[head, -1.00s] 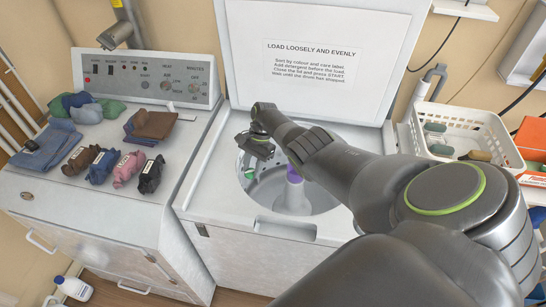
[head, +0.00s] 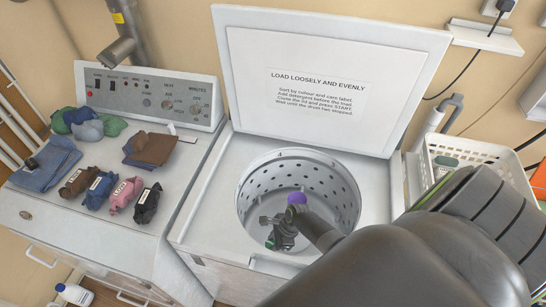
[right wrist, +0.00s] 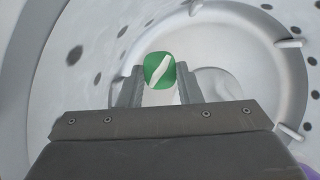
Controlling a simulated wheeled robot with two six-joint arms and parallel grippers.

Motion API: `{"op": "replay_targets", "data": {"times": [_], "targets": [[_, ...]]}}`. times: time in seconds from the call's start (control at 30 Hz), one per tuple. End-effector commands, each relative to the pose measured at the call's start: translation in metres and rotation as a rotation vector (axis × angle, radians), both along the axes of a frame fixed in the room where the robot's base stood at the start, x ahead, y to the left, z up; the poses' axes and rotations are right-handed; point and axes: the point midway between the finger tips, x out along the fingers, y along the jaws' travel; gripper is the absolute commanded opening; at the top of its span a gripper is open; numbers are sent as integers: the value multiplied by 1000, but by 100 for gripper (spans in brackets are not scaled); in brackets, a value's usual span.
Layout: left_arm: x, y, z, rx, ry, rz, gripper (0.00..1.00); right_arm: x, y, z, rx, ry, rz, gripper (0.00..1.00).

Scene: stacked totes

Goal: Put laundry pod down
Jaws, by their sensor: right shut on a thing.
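A green and white laundry pod (right wrist: 159,70) is between the two fingers of my right gripper (right wrist: 158,86), near their tips. In the head view my right gripper (head: 275,238) reaches down through the round opening of the top-loading washer (head: 215,195) and is inside the perforated drum (head: 335,185). A bit of the pod's green (head: 270,243) shows at the fingers. The right wrist view shows the drum floor beyond the pod; I cannot tell how large the gap is. My left gripper is not in view.
The raised lid (head: 325,55) is behind the opening. Labelled bundles (head: 124,193) and folded cloths (head: 45,165) lie on the left machine. A white basket (head: 475,150) is at right.

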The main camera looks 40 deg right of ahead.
Motion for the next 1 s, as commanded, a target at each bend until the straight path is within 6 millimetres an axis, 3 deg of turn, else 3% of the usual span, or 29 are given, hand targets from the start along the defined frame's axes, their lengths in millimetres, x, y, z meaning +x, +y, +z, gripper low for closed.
{"op": "replay_targets", "data": {"times": [0.43,1.0], "targets": [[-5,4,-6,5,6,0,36,1,0,-46,-1,2,2,10],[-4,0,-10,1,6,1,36,2,1,-65,3,1,4,10]]}}
